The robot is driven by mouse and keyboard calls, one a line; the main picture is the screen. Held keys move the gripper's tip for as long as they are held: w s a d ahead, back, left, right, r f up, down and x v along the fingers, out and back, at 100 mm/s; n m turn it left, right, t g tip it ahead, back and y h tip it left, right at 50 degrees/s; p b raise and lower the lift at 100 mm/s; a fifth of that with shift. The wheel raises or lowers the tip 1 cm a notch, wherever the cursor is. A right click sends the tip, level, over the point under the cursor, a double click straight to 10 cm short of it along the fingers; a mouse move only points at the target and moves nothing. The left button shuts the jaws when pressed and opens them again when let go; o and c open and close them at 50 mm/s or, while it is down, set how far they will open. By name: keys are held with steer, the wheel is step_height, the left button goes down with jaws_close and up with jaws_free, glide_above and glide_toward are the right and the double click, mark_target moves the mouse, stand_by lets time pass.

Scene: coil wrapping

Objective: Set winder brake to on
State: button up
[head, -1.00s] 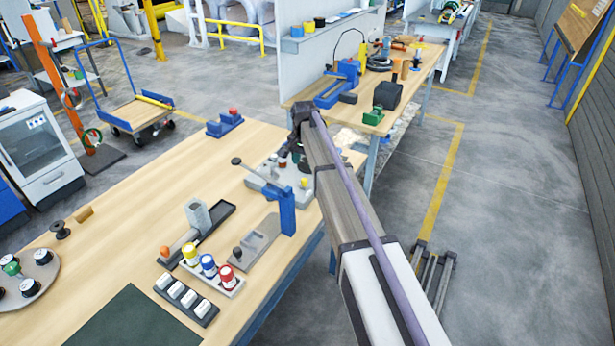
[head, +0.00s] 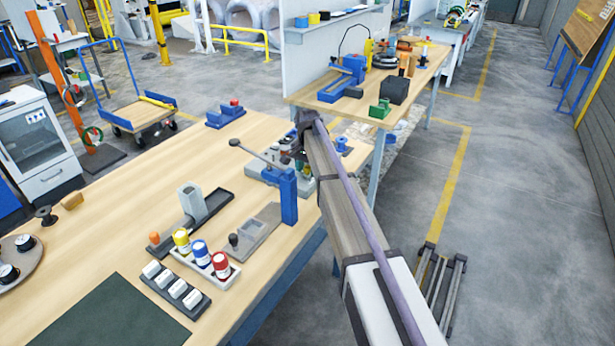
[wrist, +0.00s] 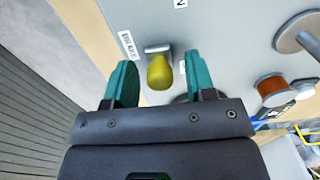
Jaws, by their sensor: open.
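In the wrist view, a yellow knob (wrist: 160,74) on a small metal bracket stands on the light grey face of a panel (wrist: 225,30). My gripper (wrist: 160,62) is open, with one teal finger on each side of the knob in the picture. Gaps show between the knob and both fingers; the depth is hard to judge. Small labels sit by the knob, too unclear to read. In the head view, the grey unit (head: 262,172) at the table's far right edge is partly hidden by my arm, and my fingers cannot be made out.
A reddish-brown spool (wrist: 270,86) and a metal rod (wrist: 300,38) are right of the gripper. Bottles (head: 201,253) stand in a tray nearer the front.

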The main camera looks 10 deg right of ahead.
mark_target(302, 182)
steer(key=shift+r, duration=0.15)
jaws_close()
stand_by(0.4)
steer(key=s+a, duration=0.2)
steer(key=shift+s+a, duration=0.2)
steer(key=shift+s, duration=0.2)
jaws_free()
step_height(302, 182, up, 11)
steer(key=p, duration=1.1)
